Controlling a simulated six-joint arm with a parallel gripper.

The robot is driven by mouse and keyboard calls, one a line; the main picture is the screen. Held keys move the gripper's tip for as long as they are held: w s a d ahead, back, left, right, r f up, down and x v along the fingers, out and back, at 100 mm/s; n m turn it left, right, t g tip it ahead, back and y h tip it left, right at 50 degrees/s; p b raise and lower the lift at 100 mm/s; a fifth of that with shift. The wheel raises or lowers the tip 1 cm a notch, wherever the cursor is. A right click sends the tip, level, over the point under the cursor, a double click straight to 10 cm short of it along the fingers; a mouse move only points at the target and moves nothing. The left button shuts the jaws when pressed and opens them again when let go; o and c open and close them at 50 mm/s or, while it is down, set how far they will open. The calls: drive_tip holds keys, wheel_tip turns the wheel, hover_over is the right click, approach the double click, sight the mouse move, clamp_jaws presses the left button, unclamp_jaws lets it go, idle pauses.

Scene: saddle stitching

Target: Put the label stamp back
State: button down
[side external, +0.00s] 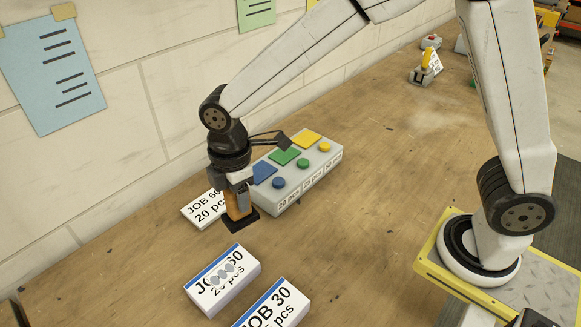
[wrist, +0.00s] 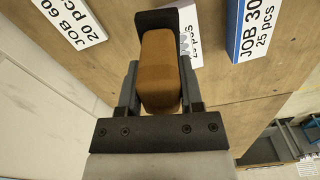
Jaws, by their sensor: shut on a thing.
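My gripper (side external: 238,190) is shut on the label stamp and holds it upright. The stamp has an orange-brown wooden handle (wrist: 160,75) between my two fingers and a wide black base (side external: 241,221) below them. The base hangs in front of the grey control box; I cannot tell whether it touches the table. A white card (side external: 198,211) reading JOB 60, 20 pcs lies on the table behind the stamp, partly hidden by my gripper. A white box (side external: 240,264) with a blue stripe, reading JOB 60, 20 pcs with grey oval marks over the print, stands in front.
A second blue-striped box reading JOB 30 (side external: 283,298) stands at the front. The grey control box (side external: 325,165) carries blue, green and yellow squares and buttons. A small stand with a yellow part (side external: 427,60) is at the far back. The table's middle right is clear.

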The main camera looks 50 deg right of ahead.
drive_tip(key=s+d+r+m, duration=0.15)
drive_tip(key=d+m, duration=0.25)
drive_tip(key=d, duration=0.7)
drive_tip(key=s+d+m, duration=0.3)
drive_tip(key=d, duration=0.9)
drive_tip(key=s+d+m, duration=0.8)
drive_tip(key=s+d, duration=0.4)
drive_tip(key=s, duration=0.4)
drive_tip(key=shift+s+f+m, duration=0.15)
drive_tip(key=shift+s+m, duration=0.15)
drive_tip(key=shift+s, duration=0.05)
drive_tip(key=shift+w, duration=0.15)
